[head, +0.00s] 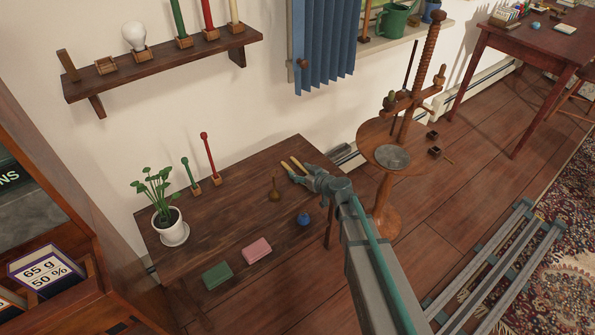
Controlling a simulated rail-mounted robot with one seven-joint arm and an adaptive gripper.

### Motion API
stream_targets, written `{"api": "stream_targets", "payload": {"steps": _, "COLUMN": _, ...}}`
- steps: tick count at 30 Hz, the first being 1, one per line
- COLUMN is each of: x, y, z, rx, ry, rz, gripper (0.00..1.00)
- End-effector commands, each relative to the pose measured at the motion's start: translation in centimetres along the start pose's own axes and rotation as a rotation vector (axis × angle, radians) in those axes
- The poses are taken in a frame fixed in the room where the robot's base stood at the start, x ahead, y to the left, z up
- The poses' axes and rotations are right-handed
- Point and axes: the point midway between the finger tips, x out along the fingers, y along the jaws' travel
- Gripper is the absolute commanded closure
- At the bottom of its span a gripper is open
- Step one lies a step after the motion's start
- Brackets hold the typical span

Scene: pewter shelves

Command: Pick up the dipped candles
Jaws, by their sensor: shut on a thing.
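Two short yellowish sticks, which look like the dipped candles (286,165), show at the far right end of the dark wooden table. My gripper (291,172) reaches in from the right, low over that end of the table, with its fingers at these candles. It is shut on them. The fingers and arm hide part of the candles, so I cannot tell whether they still touch the tabletop.
The dark table (225,225) also holds a potted plant (168,222), green (190,174) and red (209,157) sticks in wooden bases, a brown stamp-like object (274,192), a blue knob (303,219), and green (217,275) and pink (257,250) blocks. A wooden stand (390,185) is close right.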

Motion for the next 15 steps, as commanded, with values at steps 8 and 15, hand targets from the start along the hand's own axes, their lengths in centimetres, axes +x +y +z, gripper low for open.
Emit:
{"api": "stream_targets", "payload": {"steps": 8, "x": -0.1, "y": 0.0, "z": -0.2, "rx": 0.0, "ry": 0.001, "rz": 0.0, "gripper": 0.75}}
{"api": "stream_targets", "payload": {"steps": 15, "x": -0.7, "y": -0.1, "z": -1.6, "rx": 0.0, "ry": 0.002, "rz": 0.0, "gripper": 0.75}}
